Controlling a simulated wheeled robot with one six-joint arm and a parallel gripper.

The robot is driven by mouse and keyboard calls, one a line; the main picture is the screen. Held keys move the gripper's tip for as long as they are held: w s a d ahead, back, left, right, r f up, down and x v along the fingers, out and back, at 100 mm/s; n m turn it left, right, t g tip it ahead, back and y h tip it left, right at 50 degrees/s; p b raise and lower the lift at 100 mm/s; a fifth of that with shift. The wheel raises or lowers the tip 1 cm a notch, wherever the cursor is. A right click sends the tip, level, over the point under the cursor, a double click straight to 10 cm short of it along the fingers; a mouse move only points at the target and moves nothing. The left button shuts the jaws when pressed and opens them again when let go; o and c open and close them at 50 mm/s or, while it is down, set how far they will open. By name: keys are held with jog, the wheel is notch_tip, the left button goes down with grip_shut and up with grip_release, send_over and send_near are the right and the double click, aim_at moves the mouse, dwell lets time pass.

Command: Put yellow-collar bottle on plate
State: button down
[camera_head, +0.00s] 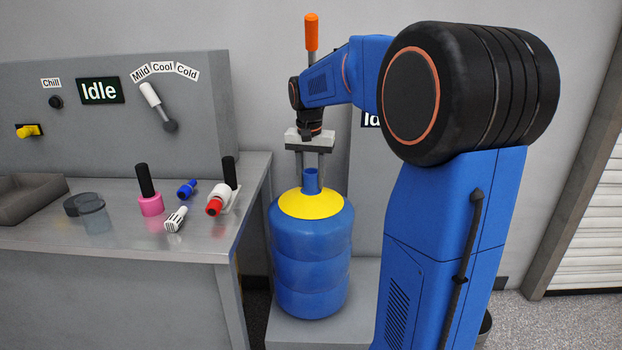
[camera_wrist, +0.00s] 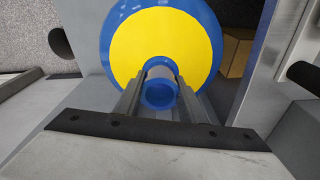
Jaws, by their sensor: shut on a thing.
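The yellow-collar bottle (camera_head: 311,252) is a large blue bottle with ribbed sides, a yellow collar and a narrow blue neck. It is upright at the middle of the head view. My gripper (camera_head: 312,172) points down from above, its two fingers shut on the neck. In the wrist view the collar of the bottle (camera_wrist: 165,35) fills the top, and the neck lies between the fingers of my gripper (camera_wrist: 161,85). A flat grey plate-like surface (camera_head: 352,300) lies below the bottle; I cannot tell whether the base touches it.
A roller shutter (camera_head: 590,200) is at far right.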

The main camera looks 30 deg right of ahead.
jog(key=c, duration=1.2)
grip_release()
jog(key=shift+o, duration=0.2)
notch_tip(320, 180, up, 12)
jog(key=s+a, duration=0.1)
jog(key=s+a+f+n+t, duration=0.1)
jog(key=s+a+f+n, duration=0.2)
jog(key=s+a+f, duration=0.2)
jog(key=s+a+f+n+t, duration=0.1)
jog(key=s+a+f+n, duration=0.2)
jog(key=s+f, duration=0.6)
jog(key=s+a+f+n+t+y, duration=0.1)
jog(key=s+a+f+n, duration=0.2)
jog(key=s, duration=1.2)
jog(key=a+f, duration=0.3)
jog(key=f, duration=0.1)
jog(key=shift+s+a+t, duration=0.15)
jog(key=shift+a+t, duration=0.25)
